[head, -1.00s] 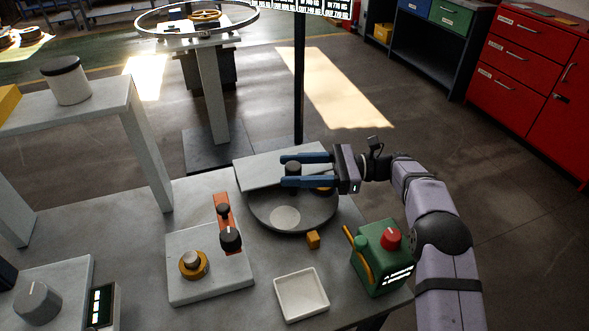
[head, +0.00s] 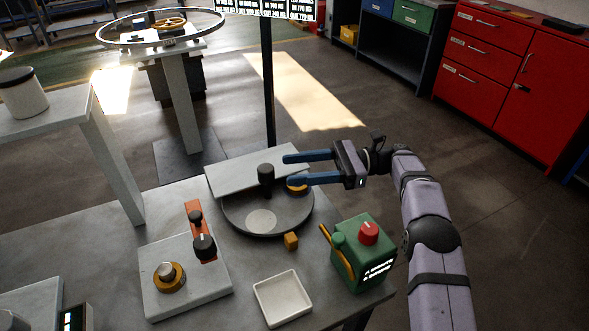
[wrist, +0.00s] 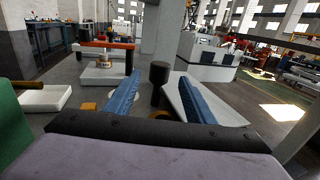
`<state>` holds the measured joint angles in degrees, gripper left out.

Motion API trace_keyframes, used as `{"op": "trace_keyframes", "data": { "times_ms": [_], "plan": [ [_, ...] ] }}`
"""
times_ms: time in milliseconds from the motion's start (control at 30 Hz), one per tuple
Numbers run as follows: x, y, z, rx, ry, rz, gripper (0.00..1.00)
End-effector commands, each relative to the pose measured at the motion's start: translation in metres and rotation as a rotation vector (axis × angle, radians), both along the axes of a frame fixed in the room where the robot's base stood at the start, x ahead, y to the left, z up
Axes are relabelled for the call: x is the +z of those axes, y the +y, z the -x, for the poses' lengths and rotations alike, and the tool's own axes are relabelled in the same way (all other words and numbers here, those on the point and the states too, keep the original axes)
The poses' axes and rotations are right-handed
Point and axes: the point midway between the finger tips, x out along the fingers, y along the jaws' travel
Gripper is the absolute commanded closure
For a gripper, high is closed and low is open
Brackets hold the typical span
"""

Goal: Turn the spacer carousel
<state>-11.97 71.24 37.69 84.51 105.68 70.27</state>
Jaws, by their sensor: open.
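The spacer carousel (head: 283,221) is a dark round disc on the bench, with a pale round patch (head: 261,222) on its front part. A black knob (head: 265,175) on a post stands up from it toward the back left. A pale flat plate (head: 240,171) covers the carousel's back part. My gripper (head: 286,170) has two blue fingers, open and empty, above the carousel's back right, pointing left. The knob is just left of the fingertips, apart from them. In the wrist view the knob (wrist: 159,75) shows between and beyond the fingers. An orange-yellow piece (head: 297,186) is partly hidden under the near finger.
A green box with a red knob and yellow lever (head: 362,252) stands right of the carousel. A white tray (head: 283,299) and a small orange cube (head: 291,241) lie in front. A base with an orange lever (head: 186,272) is at left.

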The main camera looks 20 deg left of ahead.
Motion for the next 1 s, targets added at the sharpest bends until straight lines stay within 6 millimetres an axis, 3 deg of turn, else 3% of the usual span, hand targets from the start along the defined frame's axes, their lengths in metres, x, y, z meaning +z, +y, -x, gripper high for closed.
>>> {"op": "trace_keyframes", "data": {
  "times_ms": [233, 367, 467, 667, 800, 900, 1000],
  "plan": [
    [0.004, 0.001, 0.001, 0.002, 0.000, 0.000, 0.51],
    [0.021, 0.006, 0.004, 0.013, -0.004, -0.001, 0.51],
    [0.054, 0.013, 0.010, 0.029, -0.025, -0.007, 0.51],
    [0.161, 0.032, 0.031, 0.074, -0.112, -0.029, 0.51],
    [0.228, 0.043, 0.055, 0.110, -0.121, -0.026, 0.51],
    [0.264, 0.049, 0.075, 0.135, -0.106, 0.006, 0.51],
    [0.286, 0.058, 0.090, 0.115, -0.081, 0.079, 0.51]
  ]
}}
